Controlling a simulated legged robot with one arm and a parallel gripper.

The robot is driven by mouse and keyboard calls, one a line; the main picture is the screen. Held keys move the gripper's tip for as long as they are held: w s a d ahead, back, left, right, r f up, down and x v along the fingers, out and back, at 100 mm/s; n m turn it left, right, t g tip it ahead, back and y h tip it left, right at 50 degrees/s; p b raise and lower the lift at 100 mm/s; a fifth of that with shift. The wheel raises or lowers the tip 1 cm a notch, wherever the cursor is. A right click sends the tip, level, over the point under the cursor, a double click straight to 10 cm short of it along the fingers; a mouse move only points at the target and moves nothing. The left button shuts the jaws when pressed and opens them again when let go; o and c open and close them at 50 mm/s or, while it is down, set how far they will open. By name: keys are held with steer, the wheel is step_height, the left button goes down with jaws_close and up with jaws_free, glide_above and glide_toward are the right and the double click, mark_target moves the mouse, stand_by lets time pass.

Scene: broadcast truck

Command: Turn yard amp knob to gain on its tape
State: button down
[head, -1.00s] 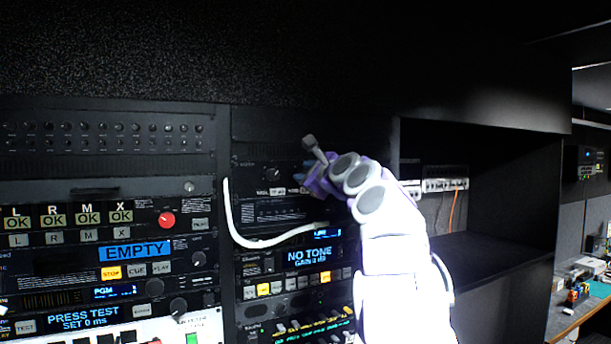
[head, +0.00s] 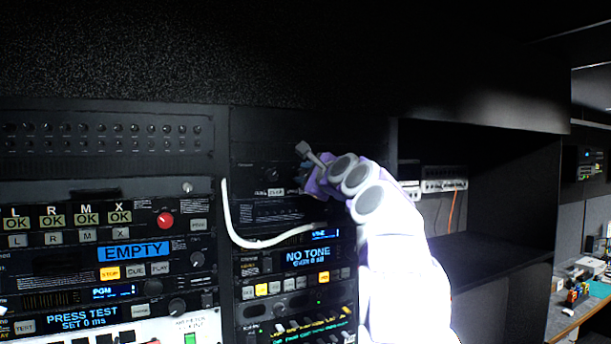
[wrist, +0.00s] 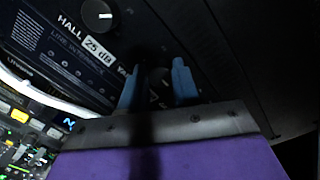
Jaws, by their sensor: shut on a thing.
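The line interface panel shows in the wrist view with a black knob (wrist: 97,14) marked HALL and a white tape (wrist: 99,50) reading 25 dB. Beside it the start of a YARD label shows, mostly covered by my gripper. My gripper (wrist: 157,86) has its two blue fingertips shut around the dark yard amp knob (wrist: 160,92), which is mostly in shadow. The knob's pointer and its own tape cannot be read. In the head view my gripper (head: 304,178) is against this panel, right of the hall knob (head: 272,174), and hides the yard knob.
A white cable (head: 232,222) loops below the panel. Under it a unit's display (head: 308,257) reads NO TONE, with lit buttons around it. Another rack with an EMPTY display (head: 134,252) stands left. An open shelf bay (head: 500,200) lies right of my arm.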

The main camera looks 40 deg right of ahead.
steer(key=n+b, duration=0.1)
steer(key=n, duration=0.9)
steer(key=n+h+b, duration=0.1)
steer(key=n, duration=0.9)
steer(key=shift+f+n+g, duration=0.15)
steer(key=shift+n+g, duration=0.15)
steer(key=shift+n, duration=0.1)
stand_by(0.4)
